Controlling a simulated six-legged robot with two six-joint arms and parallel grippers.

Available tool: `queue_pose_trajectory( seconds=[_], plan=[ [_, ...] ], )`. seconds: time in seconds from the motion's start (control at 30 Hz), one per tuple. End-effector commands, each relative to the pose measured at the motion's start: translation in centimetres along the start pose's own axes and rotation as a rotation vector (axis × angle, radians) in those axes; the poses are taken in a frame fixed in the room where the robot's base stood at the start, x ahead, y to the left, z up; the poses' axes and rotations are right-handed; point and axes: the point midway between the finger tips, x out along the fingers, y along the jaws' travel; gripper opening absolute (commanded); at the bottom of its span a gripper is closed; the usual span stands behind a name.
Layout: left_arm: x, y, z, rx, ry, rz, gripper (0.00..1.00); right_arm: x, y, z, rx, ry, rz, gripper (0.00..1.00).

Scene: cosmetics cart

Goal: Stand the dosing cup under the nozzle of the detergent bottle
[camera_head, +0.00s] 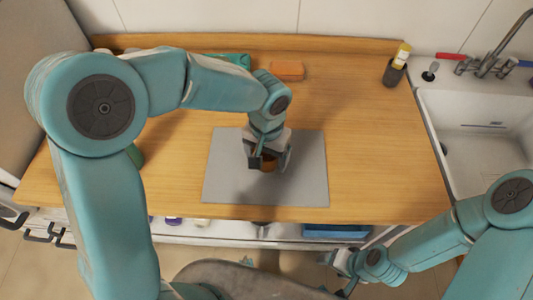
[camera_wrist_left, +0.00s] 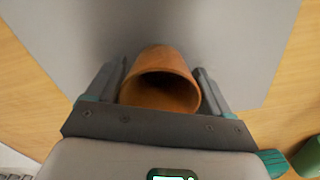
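An orange-brown cup (camera_head: 268,165), likely the dosing cup, is over the grey mat between the fingers of my left gripper (camera_head: 270,160). In the left wrist view the cup (camera_wrist_left: 162,84) has its open mouth toward the camera, with the left gripper's fingers (camera_wrist_left: 162,85) close along both sides. I cannot tell whether they touch it, or whether it stands on the mat. A green object (camera_head: 136,155), possibly the detergent bottle, is mostly hidden behind my left arm; no nozzle shows. My right gripper (camera_head: 344,275) is low in front of the counter, its fingers unclear.
The grey mat (camera_head: 308,180) lies mid-counter. An orange block (camera_head: 288,70) and a green tray (camera_head: 235,60) are at the back. A dark holder (camera_head: 392,75) with a yellow-topped item stands back right, near the sink (camera_head: 485,150). The wooden counter (camera_head: 375,150) right of the mat is clear.

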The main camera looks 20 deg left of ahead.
Motion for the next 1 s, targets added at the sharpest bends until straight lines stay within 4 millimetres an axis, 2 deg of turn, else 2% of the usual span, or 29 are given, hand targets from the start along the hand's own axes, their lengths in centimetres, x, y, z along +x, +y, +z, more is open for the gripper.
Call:
queue_pose_trajectory(
  seconds=[0.3, 0.43, 0.57, 0.8, 1.0],
  plan=[
    [-0.1, 0.0, 0.0, 0.0, 0.0, 0.0, 0.99, -0.1, 0.0, 0.0, 0.0, 0.0, 0.0, 0.69],
    [-0.9, 0.0, -0.1, 0.0, 0.002, 0.0, 0.99, -0.4, -0.1, 0.0, 0.0, 0.001, 0.0, 0.69],
    [-3.4, 0.0, -0.1, -0.001, 0.006, 0.001, 0.99, -0.4, -0.1, 0.0, 0.0, 0.0, 0.0, 0.69],
    [-9.1, 0.0, -0.1, 0.0, 0.005, 0.0, 0.99, -0.5, -0.2, 0.0, 0.0, 0.0, 0.0, 0.69],
    [-11.8, 0.0, 0.0, 0.0, 0.002, 0.0, 0.99, -0.6, -0.2, 0.0, 0.0, 0.0, 0.0, 0.69]
  ],
)
